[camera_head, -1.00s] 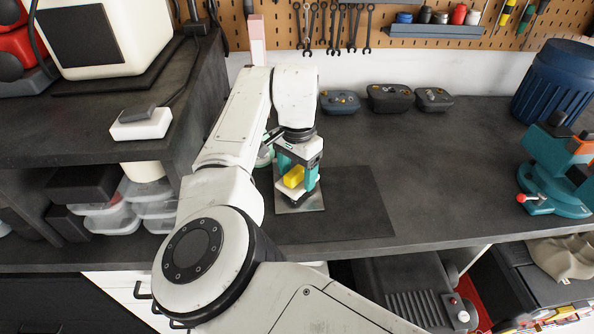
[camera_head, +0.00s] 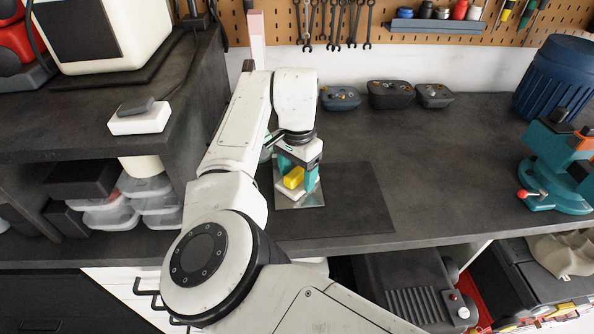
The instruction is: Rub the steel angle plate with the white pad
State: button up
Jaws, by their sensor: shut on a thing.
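The steel angle plate (camera_head: 311,199) lies on the dark mat near the bench's front edge, partly covered by what I hold. My gripper (camera_head: 298,175), with teal fingers, points down over it. It is shut on the yellow grip (camera_head: 293,178) of the white pad (camera_head: 284,190). The pad is low over the plate and seems to rest on it, though its underside is hidden. My wrist hides part of the area behind the gripper.
The dark mat (camera_head: 362,206) is bare to the right. Several small dark bins (camera_head: 390,95) stand along the wall. A teal vise (camera_head: 556,170) and a blue drum (camera_head: 556,80) stand at the right. A shelf unit (camera_head: 60,130) rises on the left.

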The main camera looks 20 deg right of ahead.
jog(key=shift+w+d, duration=0.3)
jog(key=shift+w, duration=0.45)
jog(key=shift+w+d+b, duration=0.15)
jog(key=shift+w+b, duration=0.1)
jog(key=shift+w, duration=0.35)
jog(key=shift+w+d+b, duration=0.15)
jog(key=shift+w+b, duration=0.1)
jog(key=shift+w, duration=0.3)
jog(key=shift+r, duration=0.1)
jog(key=shift+p, duration=0.4)
jog(key=shift+s, duration=0.1)
jog(key=shift+s+a+p, duration=0.3)
jog(key=shift+s+p, duration=0.6)
jog(key=shift+p, duration=0.35)
jog(key=shift+s+a+p, duration=0.25)
jog(key=shift+s+p, duration=0.55)
jog(key=shift+s, duration=0.05)
jog(key=shift+s+f, duration=0.1)
jog(key=shift+f, duration=0.2)
